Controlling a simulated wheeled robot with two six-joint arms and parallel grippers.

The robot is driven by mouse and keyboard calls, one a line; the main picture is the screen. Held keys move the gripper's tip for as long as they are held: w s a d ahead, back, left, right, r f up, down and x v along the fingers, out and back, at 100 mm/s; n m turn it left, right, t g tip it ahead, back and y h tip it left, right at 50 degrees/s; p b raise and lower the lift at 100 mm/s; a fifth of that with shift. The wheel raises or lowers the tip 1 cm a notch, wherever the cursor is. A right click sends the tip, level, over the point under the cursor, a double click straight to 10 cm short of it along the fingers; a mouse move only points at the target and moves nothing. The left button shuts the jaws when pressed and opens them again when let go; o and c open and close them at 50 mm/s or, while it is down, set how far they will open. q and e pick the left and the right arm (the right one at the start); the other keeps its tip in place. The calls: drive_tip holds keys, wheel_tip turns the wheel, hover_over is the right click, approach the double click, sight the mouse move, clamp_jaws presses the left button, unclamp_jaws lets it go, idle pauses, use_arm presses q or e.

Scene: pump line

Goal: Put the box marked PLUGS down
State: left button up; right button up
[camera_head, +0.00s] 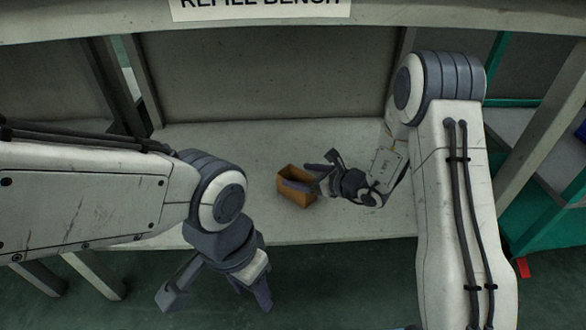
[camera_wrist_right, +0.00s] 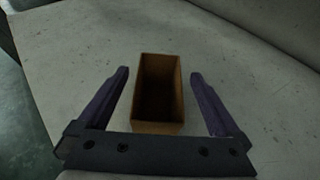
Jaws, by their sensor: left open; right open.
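A small orange-brown open-topped box (camera_head: 297,194) stands upright on the bench top. In the right wrist view the box (camera_wrist_right: 158,127) sits between the two fingers, with a gap on each side, and its inside is dark. No marking can be read on it. My right gripper (camera_head: 322,179) is open around the box, its fingers apart from the walls; it also shows in the right wrist view (camera_wrist_right: 159,82). My left gripper (camera_head: 218,299) is open and empty, in front of the bench's front edge and over the floor.
The grey bench top (camera_head: 230,145) is clear around the box. A sign reading REFILL BENCH (camera_head: 262,7) hangs on the beam above. A back panel (camera_head: 270,75) closes the rear. A grey surface with a green frame stands at the right.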

drive_tip(key=p+v, duration=0.3)
drive_tip(key=v, duration=0.4)
drive_tip(key=shift+s+d, duration=0.25)
drive_tip(key=shift+r, duration=0.1)
